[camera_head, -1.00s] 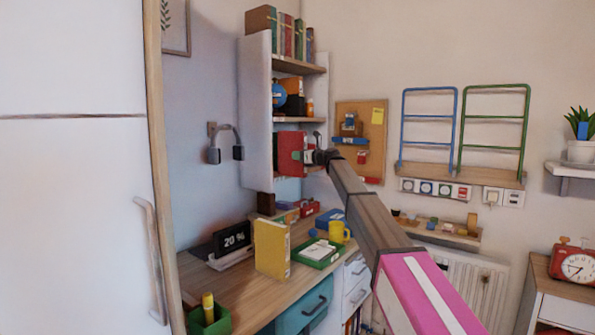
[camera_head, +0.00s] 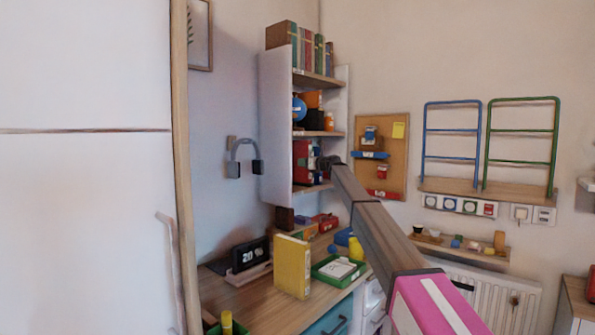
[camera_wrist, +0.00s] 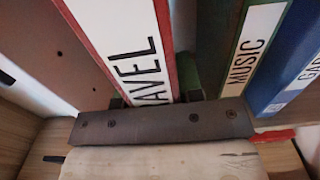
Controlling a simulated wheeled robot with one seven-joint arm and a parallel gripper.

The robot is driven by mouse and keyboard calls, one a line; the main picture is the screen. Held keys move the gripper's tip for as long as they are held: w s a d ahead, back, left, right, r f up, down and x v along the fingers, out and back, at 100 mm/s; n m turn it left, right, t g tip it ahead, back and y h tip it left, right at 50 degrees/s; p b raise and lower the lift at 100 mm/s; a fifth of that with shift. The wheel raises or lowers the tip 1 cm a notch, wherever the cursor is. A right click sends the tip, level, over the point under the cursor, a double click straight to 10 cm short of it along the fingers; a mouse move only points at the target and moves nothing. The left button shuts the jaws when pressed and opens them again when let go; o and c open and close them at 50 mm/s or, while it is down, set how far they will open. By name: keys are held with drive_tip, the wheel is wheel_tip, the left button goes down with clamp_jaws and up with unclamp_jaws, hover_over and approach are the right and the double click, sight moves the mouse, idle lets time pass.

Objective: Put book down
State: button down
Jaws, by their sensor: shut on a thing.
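A red book (camera_head: 302,160) is upright in the lowest compartment of the wall shelf (camera_head: 277,130), above the desk. My gripper (camera_head: 320,162) is at the book's right side and shut on it. In the wrist view the red book (camera_wrist: 122,42) has a white spine label ending in "AVEL", and my gripper (camera_wrist: 150,102) holds it at its near end. The gap under the book, if any, is hidden. A "MUSIC" book (camera_wrist: 245,50) and a blue book (camera_wrist: 290,65) stand to its right in the wrist view.
Several books (camera_head: 303,48) fill the shelf top. A yellow book (camera_head: 292,266) stands on the desk (camera_head: 255,312) near a green tray (camera_head: 338,270) and a dark clock (camera_head: 249,255). The shelf's left side panel is close to the red book.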

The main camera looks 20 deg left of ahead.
sight(297, 168)
drive_tip(key=shift+w+a+f, duration=0.3)
drive_tip(key=shift+a+f, duration=0.25)
drive_tip(key=shift+a, duration=0.2)
drive_tip(key=shift+w+a+f, duration=0.25)
drive_tip(key=shift+a+f, duration=0.35)
drive_tip(key=shift+a, duration=0.1)
drive_tip(key=shift+w+a+f, duration=0.3)
drive_tip(key=shift+a+f, duration=0.25)
drive_tip(key=shift+a, duration=0.2)
drive_tip(key=shift+f, duration=0.15)
drive_tip(key=c, duration=0.8)
unclamp_jaws()
drive_tip(key=v, duration=1.2)
